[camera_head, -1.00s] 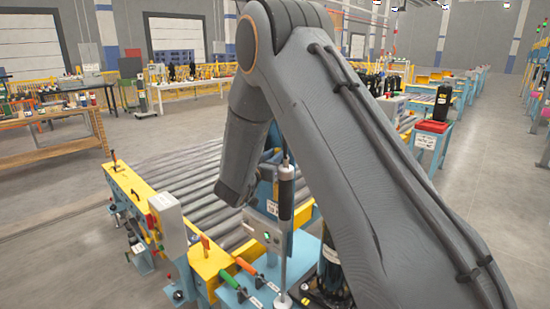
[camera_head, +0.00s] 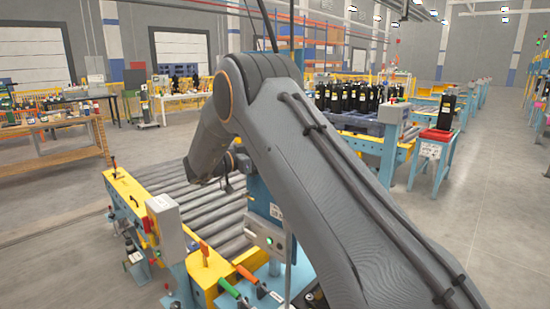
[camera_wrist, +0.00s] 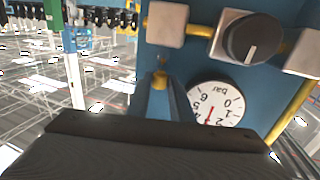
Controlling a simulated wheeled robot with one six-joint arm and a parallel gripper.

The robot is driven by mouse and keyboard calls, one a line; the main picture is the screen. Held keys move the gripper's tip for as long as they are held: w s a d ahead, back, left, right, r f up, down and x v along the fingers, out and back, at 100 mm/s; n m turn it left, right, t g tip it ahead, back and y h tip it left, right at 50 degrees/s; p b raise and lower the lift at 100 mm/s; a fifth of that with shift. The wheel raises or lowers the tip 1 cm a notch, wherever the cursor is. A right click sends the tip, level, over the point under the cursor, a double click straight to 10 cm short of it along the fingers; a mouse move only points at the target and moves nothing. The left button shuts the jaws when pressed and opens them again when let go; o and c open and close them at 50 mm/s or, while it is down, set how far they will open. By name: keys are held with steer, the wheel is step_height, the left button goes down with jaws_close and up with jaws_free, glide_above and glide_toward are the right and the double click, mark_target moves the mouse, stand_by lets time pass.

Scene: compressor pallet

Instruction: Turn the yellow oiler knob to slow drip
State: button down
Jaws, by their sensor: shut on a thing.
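In the wrist view, the small yellow oiler knob (camera_wrist: 160,79) sits below a square metal fitting on the yellow pipe line. My gripper (camera_wrist: 162,88) is shut on it, with its two narrow fingers reaching up from the dark gripper body. The fingers cover part of the knob, and its turned position cannot be read. In the head view, my arm hides the gripper and the knob.
A white bar gauge (camera_wrist: 217,104) is right of the fingers, upside down in the wrist view. A black knob (camera_wrist: 252,39) is above it. The head view shows a roller conveyor (camera_head: 205,203), a grey control box (camera_head: 166,225) and an orange handle (camera_head: 246,273).

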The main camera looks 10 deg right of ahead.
stand_by(0.4)
steer(key=c, duration=1.6)
jaws_free()
steer(key=shift+r, duration=0.1)
